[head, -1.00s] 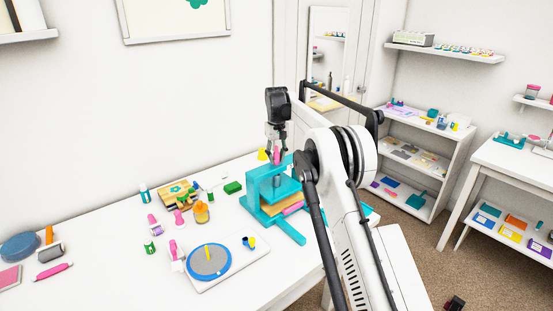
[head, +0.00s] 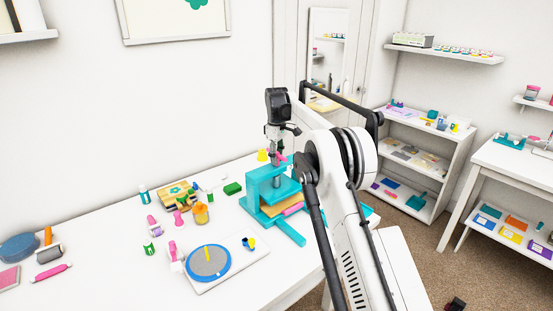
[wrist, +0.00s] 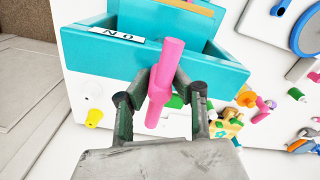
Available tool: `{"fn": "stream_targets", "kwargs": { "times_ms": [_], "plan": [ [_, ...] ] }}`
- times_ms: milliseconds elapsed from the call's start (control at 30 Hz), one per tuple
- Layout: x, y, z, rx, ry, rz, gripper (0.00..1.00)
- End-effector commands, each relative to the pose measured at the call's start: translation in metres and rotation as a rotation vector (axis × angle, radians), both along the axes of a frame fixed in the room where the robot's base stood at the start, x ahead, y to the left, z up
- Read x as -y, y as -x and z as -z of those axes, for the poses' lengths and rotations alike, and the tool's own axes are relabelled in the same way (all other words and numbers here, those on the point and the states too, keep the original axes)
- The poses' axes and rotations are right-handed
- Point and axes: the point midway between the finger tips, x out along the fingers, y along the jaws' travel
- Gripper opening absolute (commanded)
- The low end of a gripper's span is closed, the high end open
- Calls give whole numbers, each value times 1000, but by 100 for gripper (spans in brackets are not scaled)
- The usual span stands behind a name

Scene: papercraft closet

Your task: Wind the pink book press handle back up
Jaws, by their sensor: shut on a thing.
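In the wrist view the pink handle (wrist: 165,85) is a slanted rod in front of the teal press top (wrist: 95,62). My gripper (wrist: 160,88) is shut on the handle, with one dark finger on each side of it.
A blue-grey turntable (head: 209,262) and several small craft items are to the left on the table. A wall is behind. A shelf unit (head: 425,160) stands at the right.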

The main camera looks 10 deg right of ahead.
Motion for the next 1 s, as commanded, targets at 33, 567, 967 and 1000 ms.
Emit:
{"fn": "stream_targets", "kwargs": {
  "times_ms": [33,567,967,1000],
  "plan": [
    [0,0,-1,1,-1,-7,0],
    [0,0,0,0,0,-19,28],
    [0,0,-2,0,0,-18,41],
    [0,0,-4,0,0,-18,41]
  ]
}}
